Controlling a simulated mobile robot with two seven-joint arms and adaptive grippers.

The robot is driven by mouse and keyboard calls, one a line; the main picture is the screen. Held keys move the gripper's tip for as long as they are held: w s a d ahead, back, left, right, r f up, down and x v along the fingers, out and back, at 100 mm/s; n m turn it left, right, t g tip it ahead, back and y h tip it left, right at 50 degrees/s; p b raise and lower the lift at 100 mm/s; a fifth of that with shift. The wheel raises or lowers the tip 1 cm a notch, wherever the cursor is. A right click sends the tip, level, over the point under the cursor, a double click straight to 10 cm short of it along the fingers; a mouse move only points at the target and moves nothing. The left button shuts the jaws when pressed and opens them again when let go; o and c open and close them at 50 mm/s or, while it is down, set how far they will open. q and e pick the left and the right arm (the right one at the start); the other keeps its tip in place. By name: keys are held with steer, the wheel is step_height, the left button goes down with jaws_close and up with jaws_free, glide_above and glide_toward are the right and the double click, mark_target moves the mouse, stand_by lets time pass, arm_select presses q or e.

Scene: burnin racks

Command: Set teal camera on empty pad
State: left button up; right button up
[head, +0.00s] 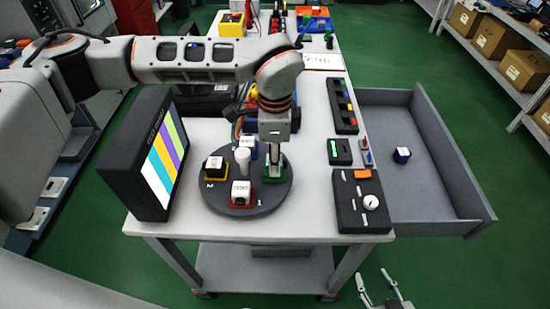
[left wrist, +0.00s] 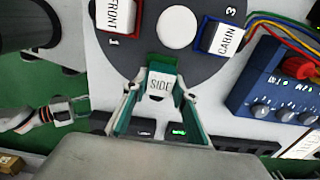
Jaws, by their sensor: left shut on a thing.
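The teal camera (left wrist: 160,84), white-topped and marked SIDE, is between the fingers of my left gripper (left wrist: 158,112) in the left wrist view. In the head view my left gripper (head: 275,168) points down at the right side of the round dark turntable (head: 236,207). The teal-edged pad (head: 275,180) is directly under it; whether the camera touches the pad is hidden. Other cameras sit on the turntable: one on red (head: 241,192), one on yellow (head: 214,168) and one on blue (head: 247,147). My right gripper (head: 377,281) is open and empty, below the table's front right.
A white post (head: 242,160) stands at the turntable's centre. A monitor (head: 150,155) with colour bars stands to the left. A control box with a knob (head: 361,203) lies to the right. A grey side tray (head: 420,205) holds a purple-and-white block (head: 401,155).

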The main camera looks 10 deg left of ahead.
arm_select(q)
steer(key=shift+f+b, duration=0.4)
steer(key=shift+f, duration=0.3)
steer(key=o, duration=1.2)
steer(key=shift+o, duration=0.2)
step_height(320, 180, up, 12)
